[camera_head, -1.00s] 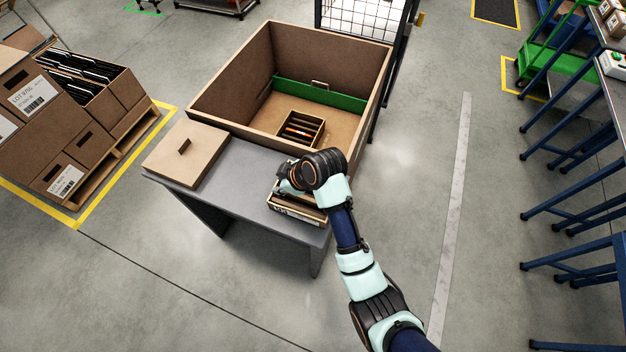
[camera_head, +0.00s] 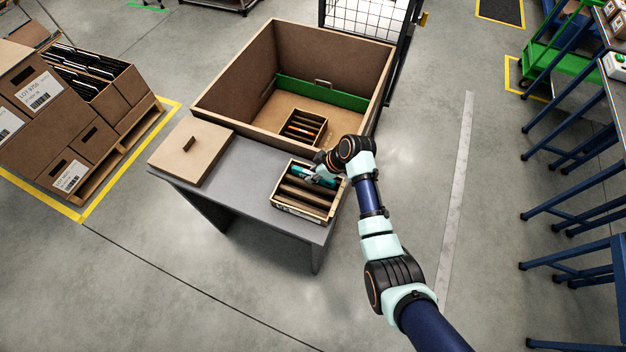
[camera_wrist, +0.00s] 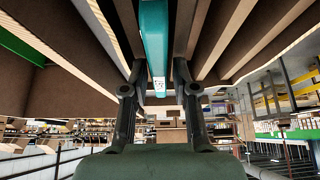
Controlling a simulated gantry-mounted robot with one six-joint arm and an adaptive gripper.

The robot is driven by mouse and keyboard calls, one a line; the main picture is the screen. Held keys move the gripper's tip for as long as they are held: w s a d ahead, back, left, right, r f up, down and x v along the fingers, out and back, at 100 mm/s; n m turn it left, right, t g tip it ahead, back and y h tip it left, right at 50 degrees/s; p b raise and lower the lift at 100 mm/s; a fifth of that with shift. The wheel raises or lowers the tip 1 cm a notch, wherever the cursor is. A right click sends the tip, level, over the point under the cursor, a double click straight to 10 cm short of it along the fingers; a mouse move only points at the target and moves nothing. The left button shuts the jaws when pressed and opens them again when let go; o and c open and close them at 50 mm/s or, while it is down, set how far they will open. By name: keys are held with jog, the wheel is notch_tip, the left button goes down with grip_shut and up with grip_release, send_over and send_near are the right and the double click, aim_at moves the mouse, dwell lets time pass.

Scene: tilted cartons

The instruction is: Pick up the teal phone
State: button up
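The teal phone (camera_head: 302,172) lies at the far end of a small slotted carton (camera_head: 313,211) on the grey table, partly covered by my gripper in the head view. In the wrist view the phone (camera_wrist: 154,40) is a long teal bar with a small white label at its near end. My gripper (camera_head: 316,173) is at the carton's far right part, over the phone. In the wrist view its two dark fingers (camera_wrist: 157,40) are apart, one on each side of the phone, with a narrow gap on the right. Whether the left finger touches it is unclear.
Brown dividers flank the phone's slot. A flat brown lid (camera_head: 190,152) lies on the left of the table (camera_head: 240,190). A large open box (camera_head: 340,70) behind holds another small carton (camera_head: 303,127). Free floor lies right of the table.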

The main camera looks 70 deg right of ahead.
jog(key=shift+w+f, duration=0.15)
jog(key=shift+f, duration=0.15)
jog(key=shift+f, duration=0.1)
grip_shut()
